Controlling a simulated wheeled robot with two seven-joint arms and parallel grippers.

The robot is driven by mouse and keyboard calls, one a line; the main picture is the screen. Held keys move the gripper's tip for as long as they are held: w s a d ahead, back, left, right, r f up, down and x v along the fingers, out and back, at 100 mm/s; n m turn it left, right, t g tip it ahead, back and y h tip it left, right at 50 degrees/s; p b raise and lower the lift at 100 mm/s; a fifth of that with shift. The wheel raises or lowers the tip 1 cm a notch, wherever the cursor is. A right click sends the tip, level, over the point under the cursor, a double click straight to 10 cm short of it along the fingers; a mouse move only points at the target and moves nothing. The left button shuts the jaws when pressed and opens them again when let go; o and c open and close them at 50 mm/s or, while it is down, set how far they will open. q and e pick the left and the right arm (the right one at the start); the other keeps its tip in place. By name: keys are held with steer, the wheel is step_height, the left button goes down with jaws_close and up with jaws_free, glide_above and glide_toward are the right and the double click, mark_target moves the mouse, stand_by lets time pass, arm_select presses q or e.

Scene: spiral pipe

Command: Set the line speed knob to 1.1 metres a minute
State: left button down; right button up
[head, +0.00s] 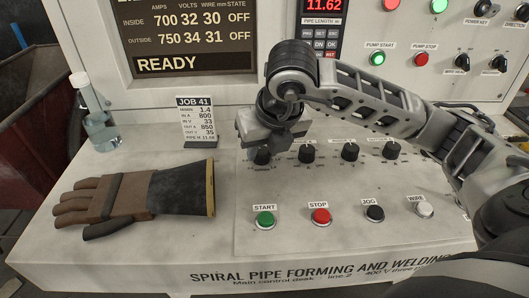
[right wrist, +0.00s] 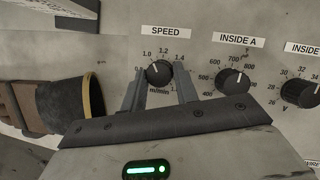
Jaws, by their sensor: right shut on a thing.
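The line speed knob (right wrist: 158,72) is black and round, under a SPEED label (right wrist: 166,31) in the right wrist view. Its scale shows 1.0, 1.2 and 1.4 around the top. A small pale pointer mark seems to face up, around the 1.0 to 1.2 stretch; I cannot read it exactly. My right gripper (right wrist: 160,84) is shut on the knob, one finger on each side. In the head view the knob (head: 262,156) shows just below my right gripper (head: 264,143), partly hidden. My left gripper is not in view.
More knobs, such as the INSIDE A knob (right wrist: 233,79), stand to the right. A START button (head: 265,220) and STOP button (head: 320,216) sit in front.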

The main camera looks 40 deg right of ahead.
steer(key=shift+m, duration=0.4)
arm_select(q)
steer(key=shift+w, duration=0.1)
arm_select(e)
steer(key=shift+r+m+h, duration=0.1)
steer(key=shift+m+h, duration=0.2)
steer(key=o, duration=1)
steer(key=shift+c, duration=0.2)
arm_select(q)
steer(key=p, duration=0.2)
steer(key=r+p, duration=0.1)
steer(key=p, duration=0.1)
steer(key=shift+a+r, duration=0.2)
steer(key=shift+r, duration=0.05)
arm_select(e)
steer(key=v, duration=1.6)
